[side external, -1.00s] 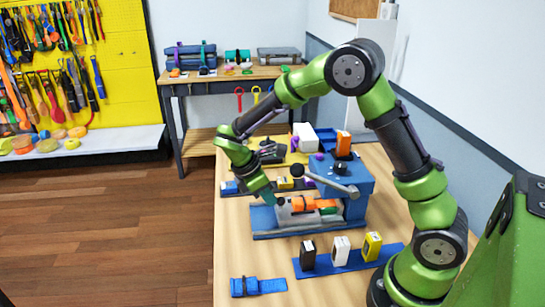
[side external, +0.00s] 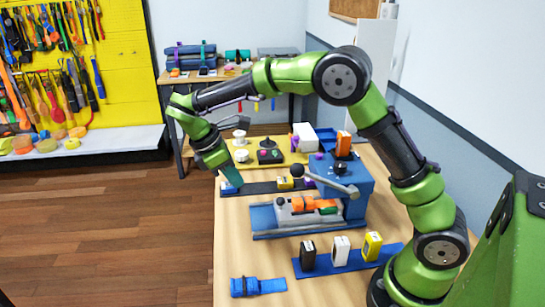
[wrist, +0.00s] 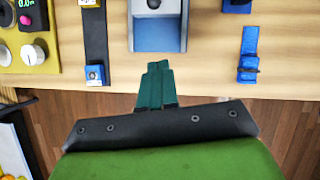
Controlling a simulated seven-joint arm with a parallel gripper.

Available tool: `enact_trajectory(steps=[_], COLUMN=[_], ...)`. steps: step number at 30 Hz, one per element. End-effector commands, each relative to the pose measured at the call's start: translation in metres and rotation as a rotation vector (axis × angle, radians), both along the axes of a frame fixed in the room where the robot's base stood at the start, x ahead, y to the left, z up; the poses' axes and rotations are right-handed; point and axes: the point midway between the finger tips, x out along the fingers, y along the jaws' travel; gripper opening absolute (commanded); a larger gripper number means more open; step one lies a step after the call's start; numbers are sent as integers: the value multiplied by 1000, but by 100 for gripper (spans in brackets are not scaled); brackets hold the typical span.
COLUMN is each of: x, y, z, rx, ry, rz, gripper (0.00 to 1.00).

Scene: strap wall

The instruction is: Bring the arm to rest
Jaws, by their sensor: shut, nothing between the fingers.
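My gripper (side external: 232,184) is above the left edge of the wooden table (side external: 240,222), at the end of the raised green arm. In the wrist view its teal fingers (wrist: 155,85) are together with nothing between them. They point at the table's edge, in front of the blue machine's tray (wrist: 158,38). The blue machine (side external: 345,182) with a lever stands on the table. Orange and green pieces (side external: 312,205) lie in its grey holder. The gripper is apart from all of these.
A blue strip (side external: 335,262) carries black, white and yellow blocks. A blue strap piece (side external: 258,286) lies at the near left. A yellow panel (side external: 262,150) with knobs is at the back. A wall (side external: 450,80) runs along the right. Open floor (side external: 110,230) lies left of the table.

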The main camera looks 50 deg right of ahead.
Motion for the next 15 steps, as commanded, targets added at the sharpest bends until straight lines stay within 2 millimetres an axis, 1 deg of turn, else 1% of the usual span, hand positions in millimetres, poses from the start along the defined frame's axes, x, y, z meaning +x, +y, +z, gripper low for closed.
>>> enact_trajectory(steps=[2, 3, 5, 7, 11, 15], x=[3, 3, -2, -11, -33, -60], y=[1, 2, 4, 7, 8, 9], z=[-1, -5, -14, -14, -1, 19], rx=[-4, -4, 5, 30, 103, 196], ry=[-32, -46, -65, -117, -230, -351], rz=[-31, -57, -106, -187, -362, -559], gripper=[0, 0, 0, 0, 0, 0])
